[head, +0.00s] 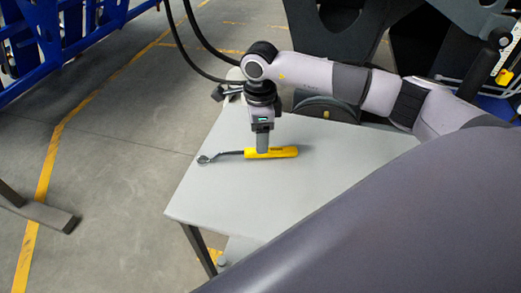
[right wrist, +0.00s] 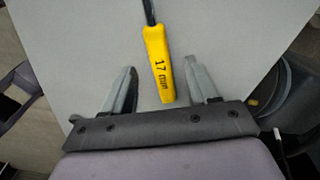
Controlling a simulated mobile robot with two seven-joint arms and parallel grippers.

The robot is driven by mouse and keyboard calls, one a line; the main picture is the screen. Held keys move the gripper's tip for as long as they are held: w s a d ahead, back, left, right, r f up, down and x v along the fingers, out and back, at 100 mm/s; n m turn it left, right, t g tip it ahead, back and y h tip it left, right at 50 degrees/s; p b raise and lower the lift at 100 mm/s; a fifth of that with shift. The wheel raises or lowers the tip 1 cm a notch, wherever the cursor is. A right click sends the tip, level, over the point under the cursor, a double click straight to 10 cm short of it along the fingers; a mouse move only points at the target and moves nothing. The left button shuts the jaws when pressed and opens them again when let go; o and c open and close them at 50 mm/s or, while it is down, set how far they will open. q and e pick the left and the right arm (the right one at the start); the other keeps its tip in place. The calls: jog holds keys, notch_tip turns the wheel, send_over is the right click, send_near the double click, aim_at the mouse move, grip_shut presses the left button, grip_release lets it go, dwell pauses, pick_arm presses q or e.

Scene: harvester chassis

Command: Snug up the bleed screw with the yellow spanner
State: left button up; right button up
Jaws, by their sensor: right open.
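The yellow spanner (head: 271,153) lies flat on the grey table, its yellow handle to the right and its dark ring end to the left. My right gripper (head: 262,149) points down at the handle, above or around it. In the right wrist view the fingers (right wrist: 165,86) are open, one on each side of the spanner handle (right wrist: 158,65), which is marked "17 mm", with a gap on both sides. The spanner's head is outside the right wrist view. I cannot identify the bleed screw in either view. My left gripper is not in view.
The grey table (head: 220,200) is otherwise mostly bare. Dark hoses (head: 183,45) hang behind its far left corner, near dark machine parts. A blue frame (head: 55,40) stands at the upper left. The floor left of the table is open, with yellow lines.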

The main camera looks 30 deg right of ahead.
jog(key=shift+a+f, duration=0.1)
jog(key=shift+f, duration=1.85)
grip_shut()
jog(key=shift+r, duration=0.1)
notch_tip(320, 180, up, 20)
jog(key=c, duration=1)
grip_release()
grip_shut()
